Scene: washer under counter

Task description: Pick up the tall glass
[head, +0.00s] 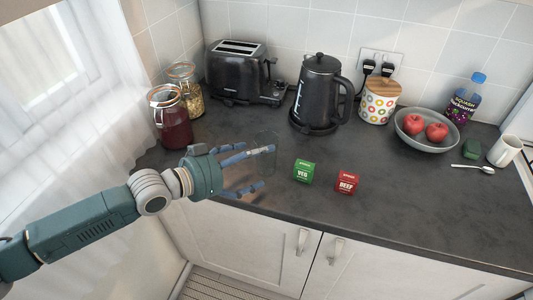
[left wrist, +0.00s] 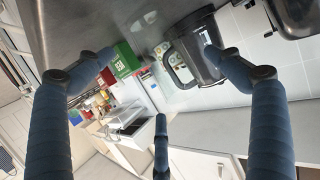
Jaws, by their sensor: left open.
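The tall glass (head: 266,139) is clear and faint. It stands upright on the dark counter near the front edge, in front of the kettle. My left gripper (head: 258,169) reaches in from the left with its blue fingers spread open. The fingertips overlap the glass in the head view; I cannot tell if they touch it. In the left wrist view the open fingers of my left gripper (left wrist: 165,68) frame the scene, and I cannot make out the glass clearly. My right gripper is not in view.
A green veg box (head: 304,171) and a red beef box (head: 346,182) stand right of the glass. The black kettle (head: 320,92) and toaster (head: 238,73) are behind. A dark red jar (head: 172,126) stands left, near my gripper. A fruit bowl (head: 425,144) is at right.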

